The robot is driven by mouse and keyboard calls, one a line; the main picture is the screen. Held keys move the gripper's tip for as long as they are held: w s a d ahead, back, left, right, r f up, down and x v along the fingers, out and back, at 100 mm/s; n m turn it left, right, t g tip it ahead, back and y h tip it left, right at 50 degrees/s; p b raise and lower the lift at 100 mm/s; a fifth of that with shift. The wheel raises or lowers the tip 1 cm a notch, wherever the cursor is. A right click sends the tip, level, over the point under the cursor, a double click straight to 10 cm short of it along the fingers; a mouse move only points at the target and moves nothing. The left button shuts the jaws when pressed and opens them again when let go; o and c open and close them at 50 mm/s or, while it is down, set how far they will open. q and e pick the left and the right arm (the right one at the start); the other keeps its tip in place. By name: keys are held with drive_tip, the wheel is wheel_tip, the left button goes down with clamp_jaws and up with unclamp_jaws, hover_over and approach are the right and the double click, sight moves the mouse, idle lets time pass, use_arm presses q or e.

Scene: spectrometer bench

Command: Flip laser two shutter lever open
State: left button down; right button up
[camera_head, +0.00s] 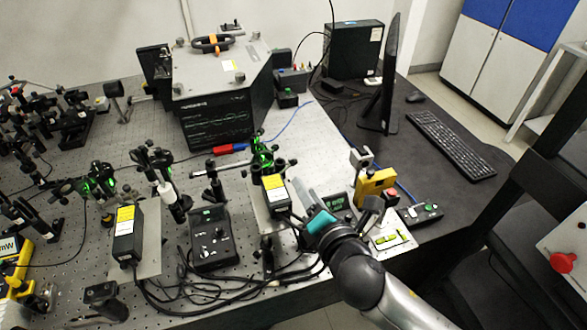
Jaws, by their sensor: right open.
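Two black laser boxes with yellow labels stand on the optical bench. One laser box (275,194) is near the middle and the other laser box (126,238) is at the left. I cannot read which is laser two, and I cannot make out a shutter lever on either. My right gripper (303,205) reaches in from the lower right, just right of the middle laser box. It is open, with nothing visible in it; its fingertips are hard to make out. My left gripper is not in view.
A black controller (211,241) stands between the lasers, with loose cables in front. Green-lit optics (262,157) stand behind the middle laser. A yellow device (375,188) and a small button box (420,214) are to the right. A large instrument (221,90) stands at the back.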

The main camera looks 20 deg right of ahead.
sight(290, 166)
drive_tip(key=x, duration=0.9)
clamp_jaws()
idle(0.4)
